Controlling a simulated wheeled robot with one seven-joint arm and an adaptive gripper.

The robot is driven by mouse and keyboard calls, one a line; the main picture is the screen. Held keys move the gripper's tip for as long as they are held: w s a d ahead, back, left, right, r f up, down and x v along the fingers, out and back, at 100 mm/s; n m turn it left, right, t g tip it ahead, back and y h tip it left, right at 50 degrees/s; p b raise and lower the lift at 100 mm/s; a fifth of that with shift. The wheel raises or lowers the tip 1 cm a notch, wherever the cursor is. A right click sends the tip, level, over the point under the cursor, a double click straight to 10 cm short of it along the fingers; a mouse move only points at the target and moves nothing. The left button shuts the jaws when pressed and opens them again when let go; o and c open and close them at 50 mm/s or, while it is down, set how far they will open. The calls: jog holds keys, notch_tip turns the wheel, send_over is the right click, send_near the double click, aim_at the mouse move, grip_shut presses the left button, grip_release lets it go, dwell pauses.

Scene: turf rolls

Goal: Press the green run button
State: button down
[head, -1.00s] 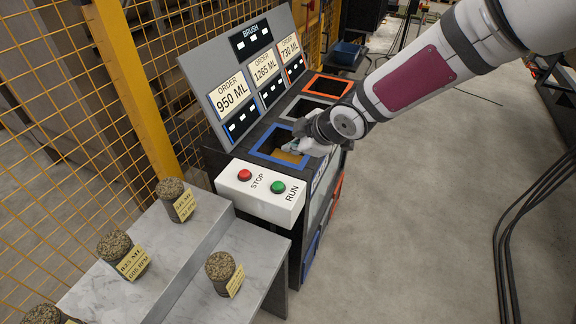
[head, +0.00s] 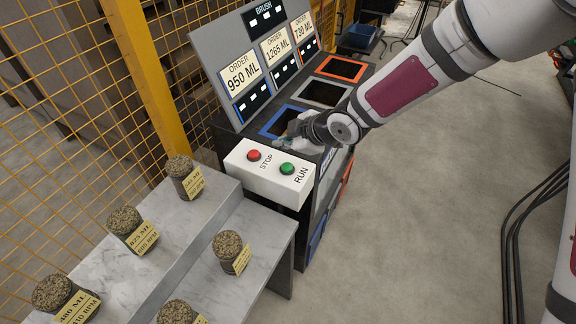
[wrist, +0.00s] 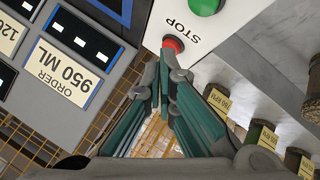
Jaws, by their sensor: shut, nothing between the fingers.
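The green run button (head: 287,168) sits on the right of a white control box (head: 262,184), beside the word RUN. The red stop button (head: 254,155) is to its left. My gripper (head: 291,131) is shut and empty, above the near edge of the blue-rimmed bin, just behind the box. In the wrist view the closed fingertips (wrist: 165,62) overlap the picture just below the red button (wrist: 173,43). The green button (wrist: 205,4) is cut by the top edge there, apart from the fingers. Neither button appears touched, though the exact gap cannot be told.
Marble steps (head: 215,235) hold several labelled turf rolls (head: 229,246) at the near left. A yellow mesh fence (head: 60,100) stands at left; open floor lies at right.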

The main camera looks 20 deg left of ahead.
aim_at(286, 168)
jog(key=shift+f+b, duration=0.85)
jog(key=shift+f, duration=1.85)
jog(key=shift+f, duration=0.15)
jog(key=shift+f, duration=0.25)
jog(key=shift+f+b, duration=0.45)
jog(key=shift+b, duration=0.05)
jog(key=shift+r, duration=0.9)
jog(key=shift+r+p, duration=1.05)
jog(key=shift+r, duration=1.45)
